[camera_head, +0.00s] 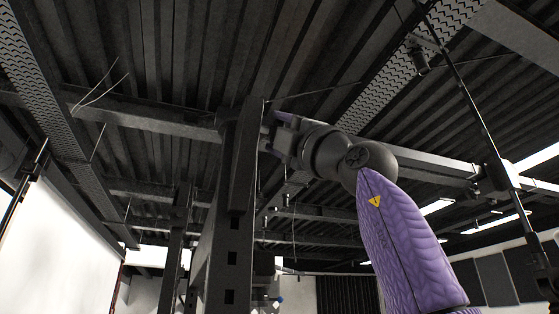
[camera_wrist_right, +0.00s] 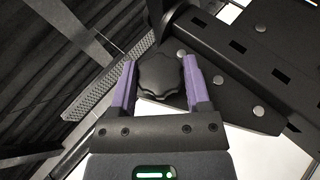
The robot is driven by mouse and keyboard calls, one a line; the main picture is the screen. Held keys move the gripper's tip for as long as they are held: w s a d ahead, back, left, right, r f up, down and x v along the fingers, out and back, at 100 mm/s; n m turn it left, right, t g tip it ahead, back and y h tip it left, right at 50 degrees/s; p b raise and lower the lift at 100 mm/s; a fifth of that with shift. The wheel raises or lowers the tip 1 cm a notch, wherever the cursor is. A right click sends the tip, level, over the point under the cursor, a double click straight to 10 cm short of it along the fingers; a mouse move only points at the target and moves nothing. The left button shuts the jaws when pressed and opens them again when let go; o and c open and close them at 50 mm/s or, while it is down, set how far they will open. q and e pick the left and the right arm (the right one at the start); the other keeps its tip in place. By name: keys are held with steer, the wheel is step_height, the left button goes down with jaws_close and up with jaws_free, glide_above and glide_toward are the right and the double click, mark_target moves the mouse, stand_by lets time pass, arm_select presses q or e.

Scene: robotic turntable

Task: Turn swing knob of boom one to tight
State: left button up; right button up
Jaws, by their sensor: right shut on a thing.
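The swing knob (camera_wrist_right: 160,78) is black with a lobed edge. It sits beside a dark metal plate with round bolts, which I take to be part of boom one (camera_wrist_right: 240,75). My right gripper (camera_wrist_right: 160,85) has its two purple fingers on either side of the knob and is shut on it. In the head view my right gripper (camera_head: 279,123) reaches up to the dark upright post, and the knob itself cannot be made out there. No mark shows how tight the knob is. My left gripper is in neither view.
A dark perforated post (camera_head: 229,230) stands just left of my right arm. Dark ceiling beams (camera_head: 150,121) run overhead. A thin black pole (camera_head: 470,100) slants down at the right. A white screen (camera_head: 60,250) stands at the lower left.

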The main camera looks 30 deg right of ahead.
steer(key=shift+s+r+m+g+h+p, duration=0.1)
steer(key=shift+r+m+g+h+p, duration=0.15)
steer(key=shift+m+g+h+p, duration=0.5)
steer(key=shift+r+m+g+h+p, duration=0.1)
steer(key=shift+m+g+h+p, duration=0.35)
steer(key=shift+m+h, duration=0.4)
steer(key=m+g+h+p, duration=0.1)
steer(key=g+p, duration=0.1)
steer(key=p, duration=0.1)
steer(key=shift+m+g, duration=0.3)
steer(key=shift+m+g+p, duration=0.4)
steer(key=shift+g+p, duration=0.4)
steer(key=shift+p, duration=0.15)
steer(key=shift+h, duration=0.3)
steer(key=o, duration=1.2)
steer(key=shift+a+f, duration=0.1)
steer(key=shift+f, duration=0.1)
steer(key=shift+o, duration=0.2)
